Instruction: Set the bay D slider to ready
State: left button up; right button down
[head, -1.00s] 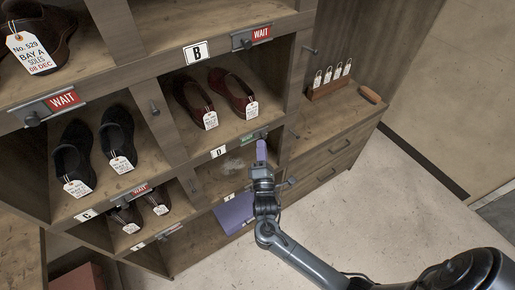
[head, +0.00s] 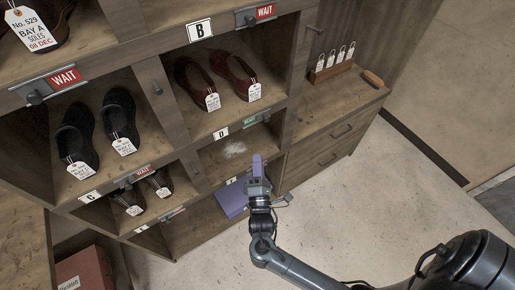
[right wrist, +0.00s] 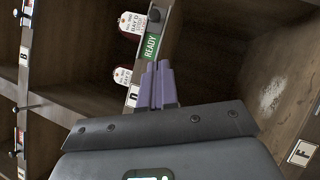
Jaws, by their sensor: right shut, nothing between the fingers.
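The bay D slider (head: 250,121) is on the shelf edge under the dark red shoes, right of the D label (head: 221,133). It shows a green plate, which reads READY in the right wrist view (right wrist: 152,46). Its dark knob (right wrist: 154,14) is at the far end of the plate there. My right gripper (head: 257,160) has purple fingers, shut and empty. It is below the slider and apart from it in the head view. The fingers also show in the right wrist view (right wrist: 158,84), close to the label and plate in the picture. My left gripper is not in view.
The dark red shoes (head: 238,78) carry white tags above the slider. Other sliders show red WAIT plates, such as bay B's (head: 264,12). The bay below D holds a pale smudge (head: 234,149). A purple box (head: 232,199) lies lower. Open floor lies to the right.

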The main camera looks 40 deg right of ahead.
jog(key=v, duration=0.2)
jog(key=shift+s+a+f, duration=0.1)
jog(key=shift+s+a, duration=0.1)
dwell(0.3)
